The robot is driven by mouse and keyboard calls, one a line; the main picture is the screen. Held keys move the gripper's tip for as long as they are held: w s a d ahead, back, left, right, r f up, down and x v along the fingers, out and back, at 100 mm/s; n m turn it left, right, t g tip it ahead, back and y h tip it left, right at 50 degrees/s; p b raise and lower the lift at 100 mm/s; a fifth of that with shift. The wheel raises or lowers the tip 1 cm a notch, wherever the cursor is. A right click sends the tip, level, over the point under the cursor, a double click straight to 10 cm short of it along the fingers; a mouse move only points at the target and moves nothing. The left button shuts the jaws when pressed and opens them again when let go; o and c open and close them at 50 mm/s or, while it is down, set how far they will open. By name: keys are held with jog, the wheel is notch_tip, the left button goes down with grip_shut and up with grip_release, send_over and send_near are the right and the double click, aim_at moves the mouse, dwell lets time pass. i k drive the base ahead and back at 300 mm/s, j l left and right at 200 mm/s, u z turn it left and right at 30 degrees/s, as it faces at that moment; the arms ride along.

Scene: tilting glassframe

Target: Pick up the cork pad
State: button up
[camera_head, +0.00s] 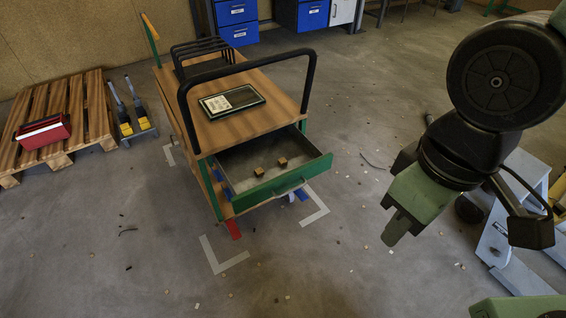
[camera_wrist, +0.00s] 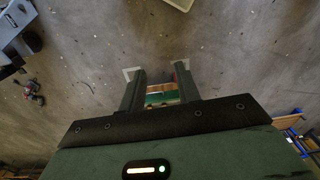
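Two small tan cork-coloured blocks lie in the open drawer (camera_head: 290,188) of a wooden-topped trolley (camera_head: 205,133). One cork block (camera_head: 259,172) is nearer the middle and the other cork block (camera_head: 283,162) is slightly farther back and right. I cannot tell which is the cork pad. My gripper (camera_head: 396,232) hangs in the air to the right of the trolley, apart from it. In the wrist view its two fingers (camera_wrist: 160,72) stand apart with nothing held. Part of the trolley (camera_wrist: 162,97) shows between them, small and far off; the blocks cannot be made out there.
A dark framed panel (camera_head: 231,101) lies on the trolley top, with black rails (camera_head: 250,66) above it. A pallet (camera_head: 88,105) with a red box (camera_head: 42,138) stands left. Pale steel equipment (camera_head: 505,240) stands right. Floor in front of the drawer is mostly clear.

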aim_at(282, 162)
jog(key=i+j, duration=0.65)
jog(key=j, duration=0.25)
jog(key=i+j, duration=0.35)
jog(key=j+z, duration=0.05)
